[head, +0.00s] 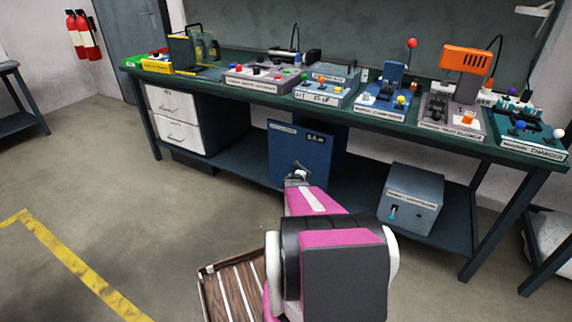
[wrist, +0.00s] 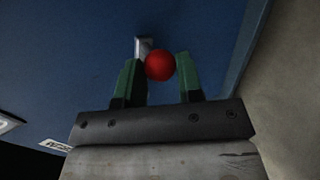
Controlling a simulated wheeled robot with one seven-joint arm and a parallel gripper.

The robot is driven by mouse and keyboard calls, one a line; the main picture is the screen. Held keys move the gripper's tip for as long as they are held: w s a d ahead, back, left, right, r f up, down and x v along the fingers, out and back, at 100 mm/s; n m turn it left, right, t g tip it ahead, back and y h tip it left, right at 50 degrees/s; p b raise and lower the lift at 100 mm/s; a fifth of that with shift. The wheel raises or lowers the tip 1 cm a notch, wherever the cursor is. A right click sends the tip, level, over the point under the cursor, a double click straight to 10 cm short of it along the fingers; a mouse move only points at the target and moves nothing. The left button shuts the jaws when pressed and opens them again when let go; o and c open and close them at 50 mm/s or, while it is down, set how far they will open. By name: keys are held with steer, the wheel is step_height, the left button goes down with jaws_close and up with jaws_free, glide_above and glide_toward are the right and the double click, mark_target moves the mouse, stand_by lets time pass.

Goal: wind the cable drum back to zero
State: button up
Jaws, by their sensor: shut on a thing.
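In the wrist view, the green fingers of my gripper (wrist: 160,70) are shut on a round red knob (wrist: 159,66). A short grey metal piece (wrist: 143,47) shows behind the knob, against the blue panel (wrist: 85,70). In the head view my arm hides the knob.
A green-topped bench (head: 235,84) carries several devices with coloured knobs above my gripper. A grey box (head: 412,197) sits on the lower shelf to the right. A wooden slatted crate (head: 232,292) is on the floor beside my arm. Open floor lies to the left.

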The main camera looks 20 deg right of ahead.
steer(key=shift+s+d+r, duration=0.1)
steer(key=shift+s+r, duration=0.2)
steer(key=shift+r, duration=0.55)
steer(key=shift+r, duration=0.6)
steer(key=o, duration=1)
steer(key=shift+f, duration=0.1)
steer(key=shift+c, duration=0.2)
steer(key=v, duration=0.8)
steer(key=shift+f, duration=0.1)
